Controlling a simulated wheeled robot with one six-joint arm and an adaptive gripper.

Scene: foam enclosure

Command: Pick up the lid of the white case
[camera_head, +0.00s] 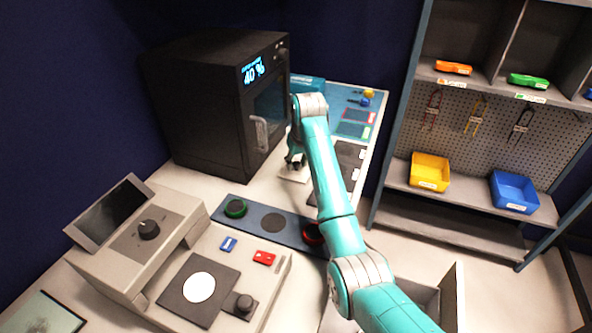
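A small white object (292,175), which looks like the white case or its lid, lies on the white bench beside the black cabinet. I cannot tell the lid apart from the case at this size. My teal arm reaches away from the lower right, and my dark gripper (296,161) points down right at the white object. The gripper and the wrist hide part of it. I cannot tell whether the fingers touch it or whether they are open or shut.
A black cabinet (205,110) with a lit "40 %" display stands close left of the gripper. A blue panel (273,222) with green and red rings lies in front. A grey machine (150,230) stands front left. A shelf (455,215) holds yellow and blue bins on the right.

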